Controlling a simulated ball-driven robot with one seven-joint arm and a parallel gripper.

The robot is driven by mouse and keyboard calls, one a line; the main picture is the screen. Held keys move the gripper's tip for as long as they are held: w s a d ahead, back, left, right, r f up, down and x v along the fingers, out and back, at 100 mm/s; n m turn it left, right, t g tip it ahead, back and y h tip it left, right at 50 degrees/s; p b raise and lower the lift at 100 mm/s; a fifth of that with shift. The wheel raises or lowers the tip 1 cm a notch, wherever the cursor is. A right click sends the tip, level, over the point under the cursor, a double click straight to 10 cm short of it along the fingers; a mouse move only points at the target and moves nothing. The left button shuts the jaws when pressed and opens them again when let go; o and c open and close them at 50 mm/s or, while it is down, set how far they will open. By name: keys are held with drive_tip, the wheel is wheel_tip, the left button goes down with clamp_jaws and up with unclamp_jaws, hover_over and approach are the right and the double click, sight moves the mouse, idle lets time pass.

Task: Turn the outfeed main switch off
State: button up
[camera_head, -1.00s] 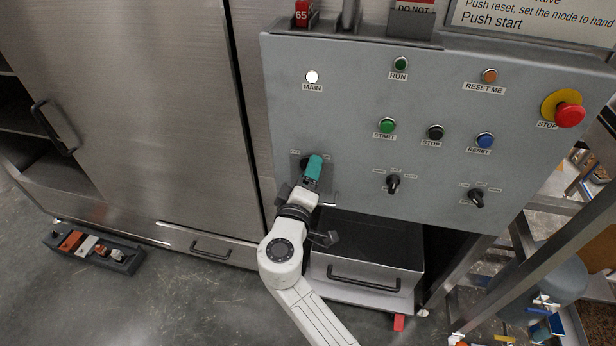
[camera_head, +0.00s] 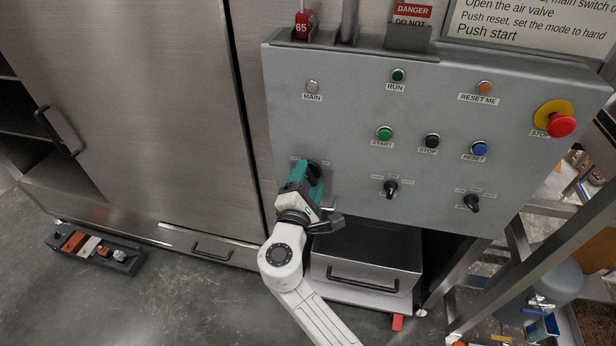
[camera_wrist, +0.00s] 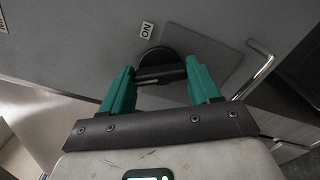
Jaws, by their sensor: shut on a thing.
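The main switch (camera_head: 313,168) is a dark rotary knob at the lower left of the grey control panel (camera_head: 360,140). My gripper (camera_head: 307,170) reaches up to it from below, its teal fingers either side of the knob's grip. In the wrist view the black round switch base (camera_wrist: 160,57) shows behind the fingers, with its dark grip bar (camera_wrist: 160,75) between them. An ON label (camera_wrist: 147,30) sits beside the switch. The MAIN lamp (camera_head: 312,87) above looks grey and unlit. The fingers partly hide the switch and its labels in the head view.
Several buttons, two selector knobs (camera_head: 391,188) and a red stop button (camera_head: 561,126) are on the panel's right. A steel cabinet (camera_head: 140,110) is at left. A grey drawer box (camera_head: 368,262) stands below the panel. A parts tray (camera_head: 98,247) lies on the floor.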

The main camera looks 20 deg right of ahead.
drive_tip(key=shift+n+p, duration=0.5)
drive_tip(key=shift+n, duration=0.8)
drive_tip(key=shift+f, duration=0.1)
drive_tip(key=o, duration=1.1)
drive_tip(key=shift+c, duration=0.2)
drive_tip(key=shift+s+a, duration=0.1)
drive_tip(key=b+v, duration=0.1)
drive_tip(key=v, duration=0.9)
drive_tip(key=shift+s+a, duration=0.15)
drive_tip(key=shift+s, duration=0.1)
